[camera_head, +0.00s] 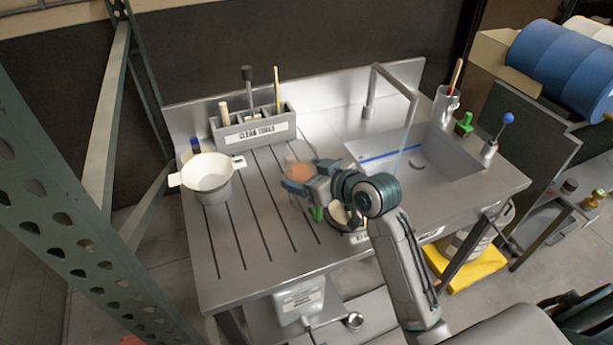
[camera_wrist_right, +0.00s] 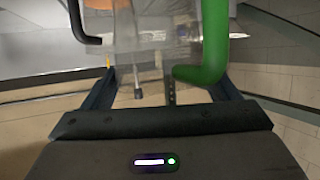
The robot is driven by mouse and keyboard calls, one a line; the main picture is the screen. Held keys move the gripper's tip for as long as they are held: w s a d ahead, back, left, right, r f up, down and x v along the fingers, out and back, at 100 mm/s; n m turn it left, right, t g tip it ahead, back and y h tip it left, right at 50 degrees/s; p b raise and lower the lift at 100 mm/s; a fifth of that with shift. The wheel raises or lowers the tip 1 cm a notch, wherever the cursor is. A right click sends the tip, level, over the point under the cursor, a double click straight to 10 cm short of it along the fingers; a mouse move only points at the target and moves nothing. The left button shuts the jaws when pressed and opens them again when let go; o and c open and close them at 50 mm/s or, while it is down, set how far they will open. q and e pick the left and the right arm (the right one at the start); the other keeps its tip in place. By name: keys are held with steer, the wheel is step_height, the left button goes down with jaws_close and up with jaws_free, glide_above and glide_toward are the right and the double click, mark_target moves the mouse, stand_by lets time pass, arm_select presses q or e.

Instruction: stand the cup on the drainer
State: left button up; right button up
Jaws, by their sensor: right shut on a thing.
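A clear cup (camera_head: 297,156) with a green handle (camera_head: 316,213) is in my right gripper (camera_head: 303,184), over the right part of the grooved drainer (camera_head: 233,243). In the right wrist view the see-through cup (camera_wrist_right: 150,45) lies between the fingers of the right gripper (camera_wrist_right: 165,88), with its green handle on the right. The gripper is shut on it. An orange patch shows at the cup in the head view. The gripper hides part of the cup, and I cannot tell whether its base touches the drainer. My left gripper is not in view.
A tool box labelled clean tools (camera_head: 253,129) stands at the back. The sink (camera_head: 425,158) and its faucet (camera_head: 402,80) are on the right. The drainer's front left is bare.

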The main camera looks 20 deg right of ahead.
mark_target(297, 178)
steer(key=shift+w+d+f, duration=0.1)
steer(key=shift+w+d, duration=0.1)
steer(key=shift+w, duration=0.65)
step_height(297, 178, down, 2)
steer(key=shift+f+p, duration=0.1)
steer(key=shift+p, duration=0.45)
steer(key=shift+s+f, duration=0.1)
steer(key=shift+f, duration=0.55)
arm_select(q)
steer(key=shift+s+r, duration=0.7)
arm_select(e)
steer(key=o, duration=1.2)
steer(key=shift+f, duration=0.1)
steer(key=shift+o, duration=0.2)
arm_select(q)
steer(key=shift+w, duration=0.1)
